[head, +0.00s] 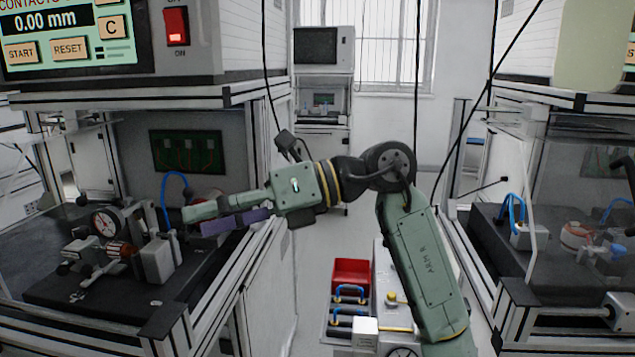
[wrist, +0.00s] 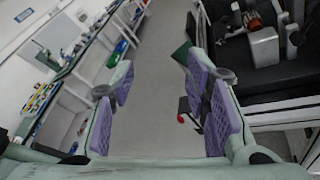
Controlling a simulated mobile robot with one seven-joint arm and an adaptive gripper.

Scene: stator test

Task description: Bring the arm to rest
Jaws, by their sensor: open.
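My arm (head: 424,262) is raised in the middle of the head view, bent at the elbow, with its forearm reaching left. My gripper (head: 226,215) is held level in the air in front of the left test station. In the wrist view my gripper (wrist: 165,115) shows its two purple-padded fingers wide apart.
The left station (head: 85,285) holds a dial gauge (head: 104,222) and a fixture close to my gripper. A right station (head: 570,300) stands opposite. A red bin (head: 351,272) sits low between them. A workbench (wrist: 75,75) shows in the wrist view.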

